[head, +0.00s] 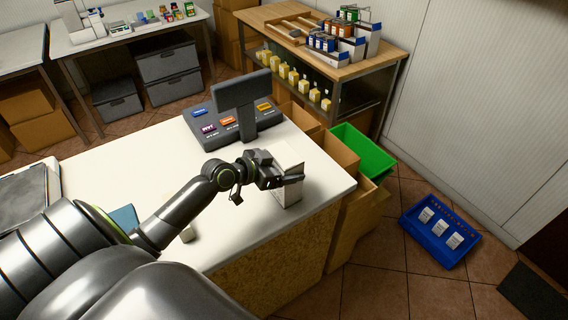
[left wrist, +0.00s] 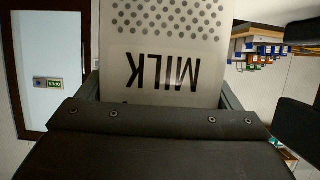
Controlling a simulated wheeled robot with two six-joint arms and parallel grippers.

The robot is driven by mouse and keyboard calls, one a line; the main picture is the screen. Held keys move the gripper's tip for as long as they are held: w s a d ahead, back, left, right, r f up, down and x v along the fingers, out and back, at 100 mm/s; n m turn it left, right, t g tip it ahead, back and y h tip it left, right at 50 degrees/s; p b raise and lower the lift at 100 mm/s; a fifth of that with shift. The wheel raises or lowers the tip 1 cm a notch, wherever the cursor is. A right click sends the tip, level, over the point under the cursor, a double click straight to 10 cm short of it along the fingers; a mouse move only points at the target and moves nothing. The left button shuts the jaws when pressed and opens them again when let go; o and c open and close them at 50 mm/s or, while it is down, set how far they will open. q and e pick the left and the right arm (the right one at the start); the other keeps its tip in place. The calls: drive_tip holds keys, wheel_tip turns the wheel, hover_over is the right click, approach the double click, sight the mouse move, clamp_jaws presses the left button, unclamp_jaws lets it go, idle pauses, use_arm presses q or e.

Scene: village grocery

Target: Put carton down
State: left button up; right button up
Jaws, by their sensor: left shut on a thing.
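A white milk carton (head: 289,186) is at the right end of the white counter (head: 285,225) in the head view. It looks upright there; whether its base touches the counter I cannot tell. My left gripper (head: 290,181) is shut on the carton from its left side. In the left wrist view the carton (left wrist: 163,50) fills the middle, with its MILK lettering upside down and grey dots, between the two fingers (left wrist: 160,95). My right gripper is not in view.
A dark till (head: 232,118) with a screen stands behind the carton. A green crate (head: 362,152) and cardboard boxes (head: 335,150) are beyond the counter's right end. A blue crate (head: 440,232) with several white cartons lies on the floor. The counter's front right is clear.

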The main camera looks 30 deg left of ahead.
use_arm(q)
drive_tip(key=o, duration=1.6)
drive_tip(key=shift+o, duration=0.2)
drive_tip(key=shift+r, duration=0.15)
drive_tip(key=shift+s+a, duration=0.15)
drive_tip(key=shift+s, duration=0.15)
drive_tip(key=b+v, duration=0.1)
drive_tip(key=v, duration=1)
drive_tip(key=shift+s, duration=0.2)
